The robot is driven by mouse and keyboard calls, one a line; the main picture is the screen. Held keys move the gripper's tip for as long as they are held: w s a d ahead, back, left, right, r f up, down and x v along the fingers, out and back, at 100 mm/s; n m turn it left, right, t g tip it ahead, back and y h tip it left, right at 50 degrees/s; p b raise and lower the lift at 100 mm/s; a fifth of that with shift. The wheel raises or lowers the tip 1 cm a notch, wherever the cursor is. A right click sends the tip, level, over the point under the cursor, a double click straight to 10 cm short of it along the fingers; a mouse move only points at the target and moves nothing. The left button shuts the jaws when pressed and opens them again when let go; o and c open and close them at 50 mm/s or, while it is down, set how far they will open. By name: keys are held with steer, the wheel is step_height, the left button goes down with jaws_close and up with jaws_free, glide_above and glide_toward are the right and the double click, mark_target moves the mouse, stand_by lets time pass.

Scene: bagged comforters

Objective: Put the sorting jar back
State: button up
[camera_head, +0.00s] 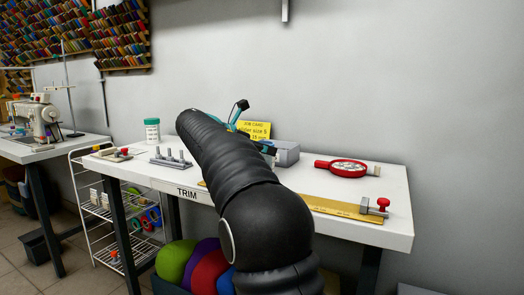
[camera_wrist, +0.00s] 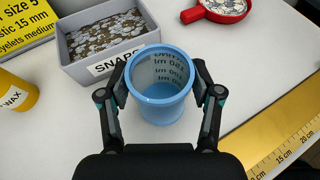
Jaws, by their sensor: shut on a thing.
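A light blue jar (camera_wrist: 160,113) with an open top and measuring marks in ml inside is in the middle of the wrist view; I take it for the sorting jar. It looks empty and upright. My gripper (camera_wrist: 160,78) is shut on it, one finger on each side. I cannot tell whether its base touches the table. In the head view my arm hides the jar and most of my gripper.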

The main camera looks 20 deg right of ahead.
steer(key=o, duration=1.2)
steer(key=shift+f, duration=0.1)
steer(key=shift+r, duration=0.2)
steer(key=p+v, duration=0.1)
steer(key=v, duration=1.1)
steer(key=shift+p, duration=0.4)
